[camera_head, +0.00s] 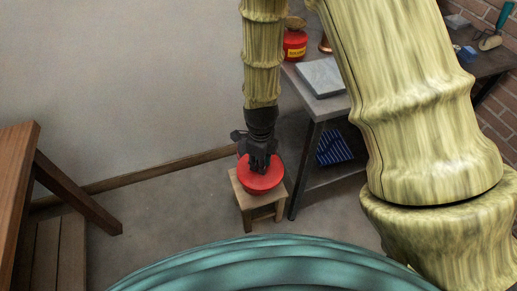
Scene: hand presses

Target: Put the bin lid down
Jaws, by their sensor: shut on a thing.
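A round red lid (262,184) is at the wooden stool (241,193), covering much of its top. I cannot tell whether the lid rests on the stool or is held just above it. My gripper (259,170) points down over the middle of the lid and is shut on it. The fingers hide the part of the lid that they hold.
A grey workbench (325,107) stands right of the stool, with a red can (294,45) and a grey slab (321,77) on it. A blue striped item (333,148) lies on its lower shelf. A brown wooden table (20,160) is at the left. Floor (165,215) between is clear.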

